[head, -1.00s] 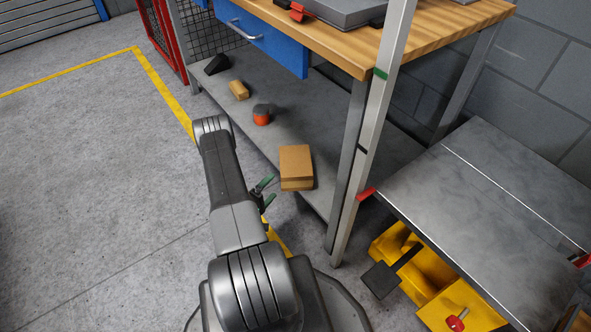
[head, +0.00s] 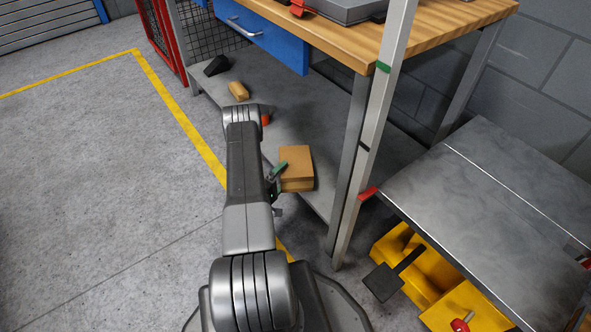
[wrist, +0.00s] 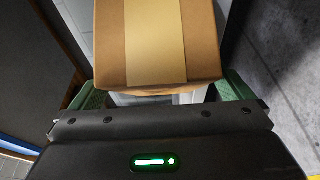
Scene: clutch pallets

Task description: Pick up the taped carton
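The taped carton (head: 297,160) is a brown box with a paler tape strip. It sits on the grey lower shelf of the workbench, near the front edge. In the wrist view the carton (wrist: 158,45) fills the top middle. My gripper (head: 279,178) is at the carton's near left side in the head view. In the wrist view its green fingers show at the left and right of the carton, spread apart. The fingertips are partly hidden by the carton, and I see no clear grip on it.
A pale upright post (head: 370,130) stands right of the carton.

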